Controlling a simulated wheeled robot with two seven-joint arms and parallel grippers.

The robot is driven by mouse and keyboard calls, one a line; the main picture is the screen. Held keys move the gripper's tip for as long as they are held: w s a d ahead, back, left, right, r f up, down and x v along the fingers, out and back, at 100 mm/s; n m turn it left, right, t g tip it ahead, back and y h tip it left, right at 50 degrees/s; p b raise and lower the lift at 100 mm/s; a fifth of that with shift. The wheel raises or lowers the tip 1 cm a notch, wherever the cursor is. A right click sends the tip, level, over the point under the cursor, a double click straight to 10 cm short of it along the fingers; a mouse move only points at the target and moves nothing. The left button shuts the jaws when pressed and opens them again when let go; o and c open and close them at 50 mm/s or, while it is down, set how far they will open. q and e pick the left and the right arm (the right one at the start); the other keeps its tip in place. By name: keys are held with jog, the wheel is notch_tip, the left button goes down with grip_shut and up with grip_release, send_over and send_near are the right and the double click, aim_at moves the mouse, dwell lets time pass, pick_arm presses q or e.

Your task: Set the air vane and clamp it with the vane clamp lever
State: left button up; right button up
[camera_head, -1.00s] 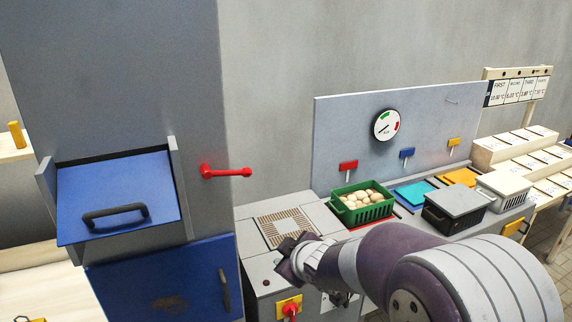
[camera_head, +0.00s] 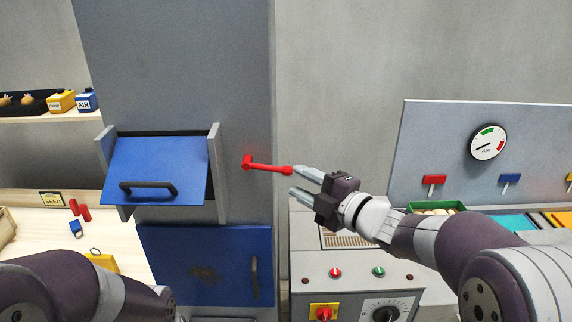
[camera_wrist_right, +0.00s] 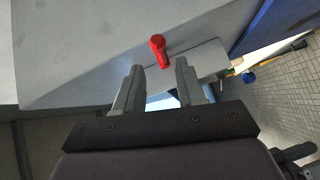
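A red lever (camera_head: 268,166) is mounted on the right part of the tall grey cabinet (camera_head: 180,60) and points right, tilting slightly down. My right gripper (camera_head: 294,181) is open, with its fingertips close to the lever's free end. In the right wrist view the lever's red end (camera_wrist_right: 158,45) lies just beyond and between the open fingertips (camera_wrist_right: 158,78); I see nothing held. A round AIR gauge (camera_head: 488,142) hangs on the grey panel at the right. A dial with a black knob (camera_head: 386,313) is on the control box. My left forearm shows at lower left; its gripper is out of view.
A blue hatch (camera_head: 155,168) with a black handle juts from the cabinet, above a blue door (camera_head: 200,270). The control box (camera_head: 350,260) stands below my right gripper. A green basket (camera_head: 436,207) is partly behind my right arm.

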aim_at(279, 171)
jog(key=p+x, duration=0.1)
jog(key=x, duration=0.4)
jog(key=shift+w+a+p, duration=0.2)
jog(key=shift+a+p, duration=0.1)
jog(key=shift+a, duration=0.2)
jog(key=shift+d, duration=0.2)
